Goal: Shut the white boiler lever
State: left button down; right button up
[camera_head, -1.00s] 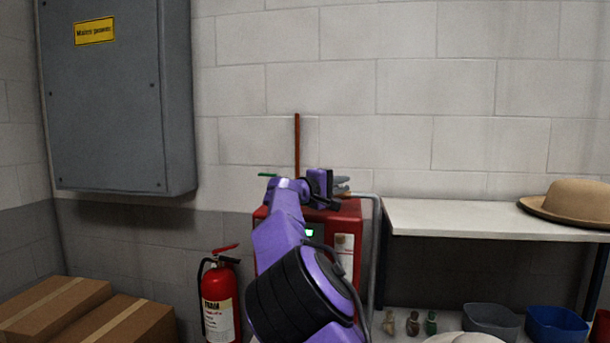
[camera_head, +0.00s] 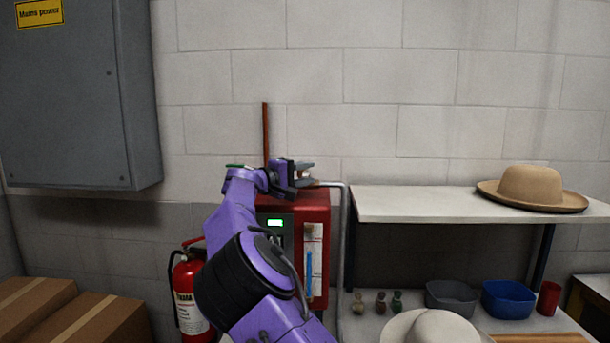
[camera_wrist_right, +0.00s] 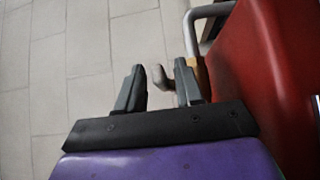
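The red boiler (camera_head: 318,212) stands against the wall, with a small lit green display on its front. My right gripper (camera_head: 304,172) is over the boiler's top right edge. In the right wrist view, the right gripper (camera_wrist_right: 160,68) is open, its two dark fingers apart. A grey rounded lever-like end (camera_wrist_right: 160,79) shows in the gap between the fingers, by a brass fitting (camera_wrist_right: 201,74). I cannot tell if it touches a finger. No clearly white lever shows; my arm and gripper hide part of the boiler top. My left gripper is out of view.
A grey pipe (camera_head: 345,235) runs down the boiler's right side. A white shelf (camera_head: 410,204) holds a tan hat (camera_head: 532,187). A fire extinguisher (camera_head: 190,295) and cardboard boxes (camera_head: 85,318) are at left. A red upright rod (camera_head: 265,135) rises behind my arm.

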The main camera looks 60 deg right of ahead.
jog(key=shift+f, duration=0.15)
jog(key=shift+w+a, duration=0.1)
jog(key=shift+a, duration=0.1)
jog(key=b+v, duration=0.3)
jog(key=v, duration=0.7)
jog(key=shift+w, duration=0.1)
